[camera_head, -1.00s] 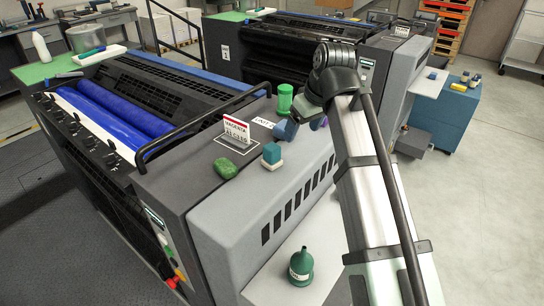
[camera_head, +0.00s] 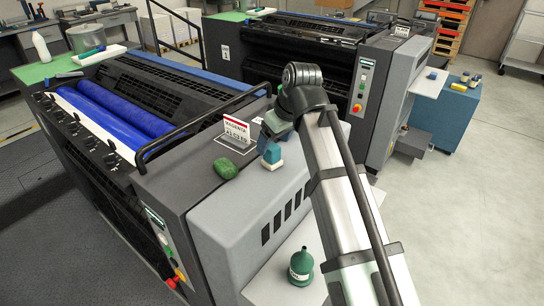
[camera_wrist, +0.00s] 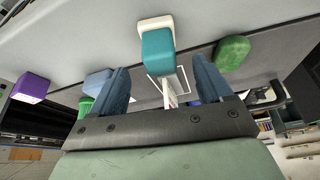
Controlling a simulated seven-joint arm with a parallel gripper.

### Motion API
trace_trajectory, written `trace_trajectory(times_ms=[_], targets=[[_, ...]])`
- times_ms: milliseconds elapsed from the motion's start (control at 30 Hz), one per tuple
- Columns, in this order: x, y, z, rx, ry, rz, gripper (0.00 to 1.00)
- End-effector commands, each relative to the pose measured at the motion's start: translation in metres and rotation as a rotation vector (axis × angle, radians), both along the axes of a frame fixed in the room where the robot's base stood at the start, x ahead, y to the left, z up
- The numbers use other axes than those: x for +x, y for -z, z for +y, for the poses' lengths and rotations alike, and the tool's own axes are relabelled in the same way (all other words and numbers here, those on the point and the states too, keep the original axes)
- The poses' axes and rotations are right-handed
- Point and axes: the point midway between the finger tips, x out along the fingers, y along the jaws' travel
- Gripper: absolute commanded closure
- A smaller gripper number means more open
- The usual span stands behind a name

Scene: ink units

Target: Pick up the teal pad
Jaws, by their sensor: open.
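The teal pad (camera_head: 272,157) is a small teal block with a white part, standing on the grey top of the near press. In the wrist view the teal pad (camera_wrist: 157,46) is at the upper middle, its white part at the far end. My gripper (camera_head: 267,139) is right above and beside the pad in the head view and partly covers it. In the wrist view my gripper (camera_wrist: 160,72) is open, with one blue finger left and one right of the pad's line. The pad appears beyond the fingertips; contact cannot be told.
The wrist view shows a purple block (camera_wrist: 30,87), a light blue block (camera_wrist: 97,82) and a green container (camera_wrist: 85,104). A dark green bottle (camera_head: 301,266) stands on the lower shelf.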

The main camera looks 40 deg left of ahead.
Motion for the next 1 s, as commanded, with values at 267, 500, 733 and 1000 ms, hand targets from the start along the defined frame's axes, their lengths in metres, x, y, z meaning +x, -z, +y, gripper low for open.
trace_trajectory(times_ms=[267,500,733,1000], targets=[[0.0,0.01,0.003,0.0,0.0,0.0,0.21],[0.001,0.037,0.01,-0.001,0.001,0.001,0.21],[0.002,0.052,0.017,0.0,0.001,-0.001,0.21],[0.002,0.052,0.017,0.001,0.0,-0.001,0.3]])
